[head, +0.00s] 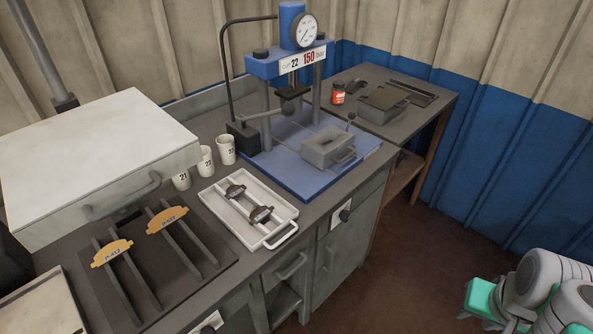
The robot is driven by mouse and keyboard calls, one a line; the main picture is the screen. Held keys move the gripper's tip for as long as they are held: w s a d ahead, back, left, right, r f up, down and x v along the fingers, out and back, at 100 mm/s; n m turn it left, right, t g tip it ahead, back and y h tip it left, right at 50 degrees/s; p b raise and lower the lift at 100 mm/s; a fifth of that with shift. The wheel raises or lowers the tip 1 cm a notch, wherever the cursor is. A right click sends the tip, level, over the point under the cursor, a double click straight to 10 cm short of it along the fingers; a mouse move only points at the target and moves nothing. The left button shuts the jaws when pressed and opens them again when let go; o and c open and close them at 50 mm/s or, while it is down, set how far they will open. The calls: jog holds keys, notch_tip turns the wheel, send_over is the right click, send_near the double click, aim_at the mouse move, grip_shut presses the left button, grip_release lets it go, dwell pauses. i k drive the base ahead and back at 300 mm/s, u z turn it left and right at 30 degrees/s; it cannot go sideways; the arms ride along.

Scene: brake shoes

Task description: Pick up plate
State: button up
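Two orange-yellow plates with dark printed labels rest across dark rails at the left of the bench. The nearer-left plate (112,253) seems to read P-412; the other plate (167,219) is to its right and farther back, its label too small to read surely. Two dark plate-like pieces (235,191) (261,214) lie across rails in a white tray (278,236). Part of my arm, white and grey with teal parts, shows at the lower right, far from the plates. No gripper fingers can be made out there.
A large white lidded box (90,160) stands behind the orange plates. Several numbered white cups (225,150) stand beside it. A blue press (290,70) with a gauge holds a grey box mould (328,146) on its base. A red jar (338,93) stands behind. Floor at right is clear.

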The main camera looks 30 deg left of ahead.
aim_at(258, 214)
jog(key=i, duration=1.95)
jog(key=u, duration=5.05)
jog(key=i, duration=1)
